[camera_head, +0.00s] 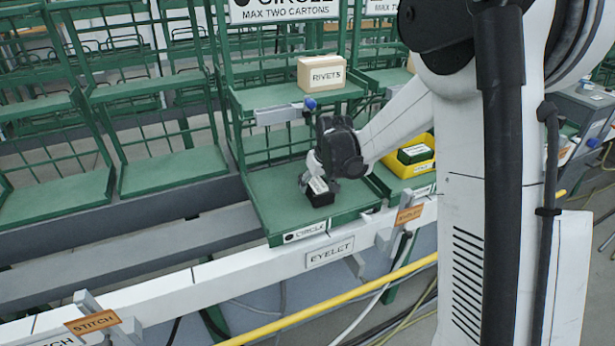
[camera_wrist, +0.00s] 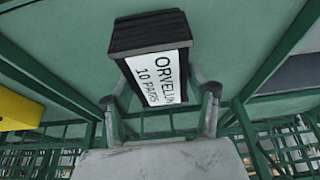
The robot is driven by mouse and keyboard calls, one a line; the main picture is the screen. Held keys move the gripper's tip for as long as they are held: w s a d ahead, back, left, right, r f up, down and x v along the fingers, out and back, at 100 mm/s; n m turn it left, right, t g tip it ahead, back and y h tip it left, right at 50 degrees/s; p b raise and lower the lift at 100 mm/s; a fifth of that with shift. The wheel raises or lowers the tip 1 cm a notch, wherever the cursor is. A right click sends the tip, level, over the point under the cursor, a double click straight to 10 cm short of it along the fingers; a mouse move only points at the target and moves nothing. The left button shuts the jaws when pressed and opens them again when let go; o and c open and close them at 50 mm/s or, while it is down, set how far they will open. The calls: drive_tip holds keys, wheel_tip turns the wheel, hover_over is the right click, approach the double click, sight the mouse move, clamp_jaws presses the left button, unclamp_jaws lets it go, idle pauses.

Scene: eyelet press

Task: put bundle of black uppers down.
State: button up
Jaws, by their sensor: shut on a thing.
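The bundle of black uppers (camera_head: 319,198) is a small dark block with a white label. In the wrist view the bundle (camera_wrist: 150,35) shows stacked black layers, and its label reads "ORVELUN" and "10 PAIRS". My gripper (camera_head: 314,180) is shut on it from above; in the wrist view the fingers of my gripper (camera_wrist: 160,95) lie on either side of the labelled block. The bundle is over the green lower shelf (camera_head: 270,200), near its front right part. I cannot tell whether its underside touches the shelf.
A "RIVETS" carton (camera_head: 321,73) stands on the shelf above. A yellow bin (camera_head: 425,143) with a green item is close on the right. The shelf's front edge carries a "CIRCLE" label (camera_head: 304,232). The lower shelf is bare left of the bundle.

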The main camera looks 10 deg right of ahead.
drive_tip(key=shift+w+a+r, duration=0.1)
drive_tip(key=shift+w+a, duration=0.05)
drive_tip(key=shift+w, duration=0.5)
drive_tip(key=shift+w+a, duration=0.1)
drive_tip(key=shift+w, duration=0.5)
drive_tip(key=w, duration=0.2)
drive_tip(key=shift+w+a+p, duration=0.25)
drive_tip(key=shift+w+p, duration=0.1)
drive_tip(key=shift+f+b, duration=0.3)
drive_tip(key=shift+f, duration=0.5)
drive_tip(key=shift+f, duration=0.2)
drive_tip(key=o, duration=1.4)
drive_tip(key=shift+o, duration=0.2)
drive_tip(key=shift+r, duration=0.2)
